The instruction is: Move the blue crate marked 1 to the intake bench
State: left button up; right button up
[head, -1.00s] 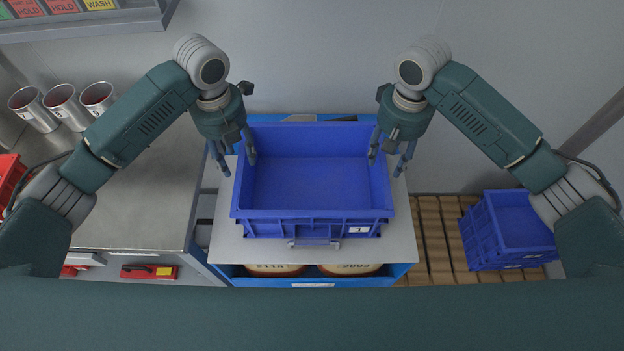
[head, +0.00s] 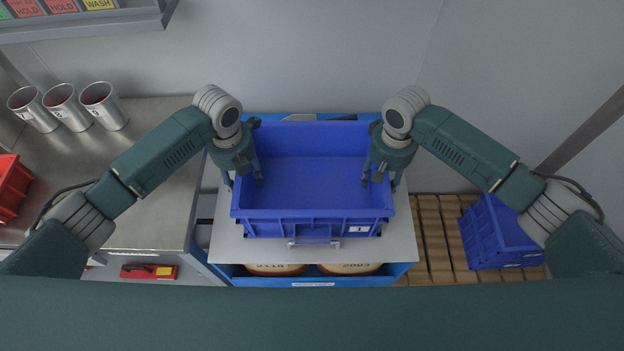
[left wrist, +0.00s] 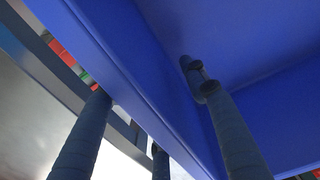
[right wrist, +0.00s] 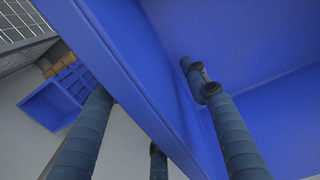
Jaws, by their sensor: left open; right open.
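The blue crate marked 1 (head: 312,222) sits level and empty on a grey-topped blue cart; its label is on the front right. My left gripper (head: 243,181) is open at the crate's left wall, with one finger inside and others outside. The left wrist view shows that wall (left wrist: 130,75) between the fingers. My right gripper (head: 382,181) is open and straddles the right wall the same way, as the right wrist view shows on the wall (right wrist: 130,80). A steel bench (head: 160,190) stands at the left; I cannot tell whether it is the intake bench.
Three metal cups (head: 68,107) stand at the bench's back. A red bin (head: 10,188) is at its left edge. Another blue crate (head: 495,235) is at the right, by wooden slats (head: 438,240). The bench's middle is clear.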

pick_arm(q)
grip_shut()
pick_arm(e)
grip_shut()
pick_arm(q)
jog(key=shift+w+r, duration=0.1)
pick_arm(e)
jog(key=shift+r, duration=0.15)
